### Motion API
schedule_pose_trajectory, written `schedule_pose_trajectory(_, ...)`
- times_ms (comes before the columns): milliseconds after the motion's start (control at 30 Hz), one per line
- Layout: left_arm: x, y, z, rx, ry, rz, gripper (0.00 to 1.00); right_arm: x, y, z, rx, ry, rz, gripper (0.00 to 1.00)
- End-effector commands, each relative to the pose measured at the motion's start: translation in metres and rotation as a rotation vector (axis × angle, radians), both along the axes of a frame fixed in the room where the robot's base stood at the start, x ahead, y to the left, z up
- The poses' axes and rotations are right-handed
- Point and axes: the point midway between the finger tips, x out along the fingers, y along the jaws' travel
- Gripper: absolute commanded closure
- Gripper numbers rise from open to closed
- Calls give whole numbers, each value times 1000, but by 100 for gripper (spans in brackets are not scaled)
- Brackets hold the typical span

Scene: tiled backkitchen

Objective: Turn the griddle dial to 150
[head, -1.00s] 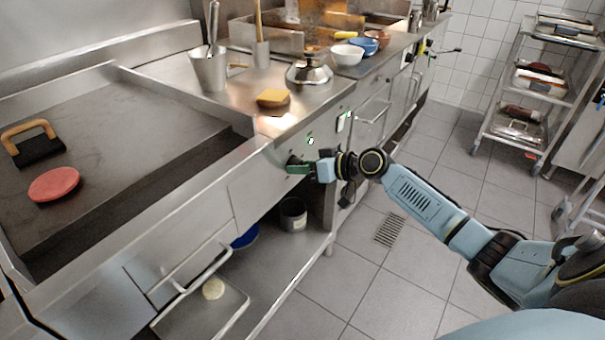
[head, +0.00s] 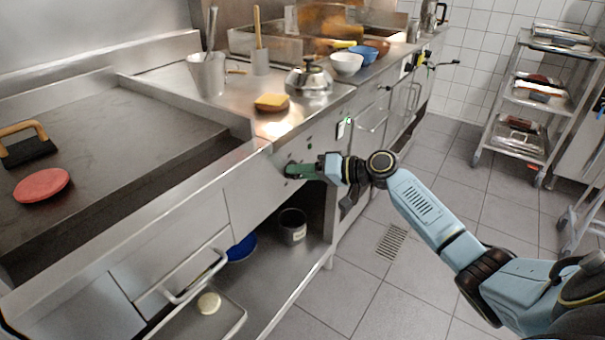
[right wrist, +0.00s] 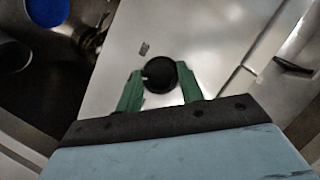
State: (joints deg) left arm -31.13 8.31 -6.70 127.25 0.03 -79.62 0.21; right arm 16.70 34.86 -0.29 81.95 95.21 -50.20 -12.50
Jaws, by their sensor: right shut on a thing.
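The griddle dial (right wrist: 160,75) is a round black knob on the steel front panel in the right wrist view. A small pale mark shows at its left edge. My right gripper (right wrist: 161,84) has its green fingers on either side of the knob, shut on it. In the head view the right gripper (head: 290,170) is at the griddle's front panel and hides most of the dial. A small label (right wrist: 143,48) sits beside the dial, too blurred to read. The griddle (head: 110,130) is the wide flat plate at left. My left gripper is not in view.
A red disc (head: 42,185) and a wooden-handled press (head: 27,146) lie on the griddle. A yellow-topped item (head: 271,102) and a metal dome (head: 309,79) stand on the counter.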

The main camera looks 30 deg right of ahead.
Motion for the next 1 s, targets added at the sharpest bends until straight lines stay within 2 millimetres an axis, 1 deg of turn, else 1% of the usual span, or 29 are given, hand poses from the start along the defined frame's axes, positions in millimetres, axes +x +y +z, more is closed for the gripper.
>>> schedule_pose_trajectory(367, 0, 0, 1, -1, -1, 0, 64, 0, 0, -1, 3, 3, 0, 85)
schedule_pose_trajectory(400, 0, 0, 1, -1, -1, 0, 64, 0, 0, -1, 3, 3, 0, 59)
schedule_pose_trajectory(533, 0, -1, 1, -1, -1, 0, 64, 0, 0, 0, 2, 2, 0, 42)
schedule_pose_trajectory(833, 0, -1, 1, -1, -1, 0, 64, -1, -1, 0, 2, 2, -1, 41)
schedule_pose_trajectory(967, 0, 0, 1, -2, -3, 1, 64, -9, -7, 2, 1, 5, -1, 41)
schedule_pose_trajectory(1000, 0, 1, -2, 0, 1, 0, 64, -13, -12, 4, 1, 4, -1, 41)
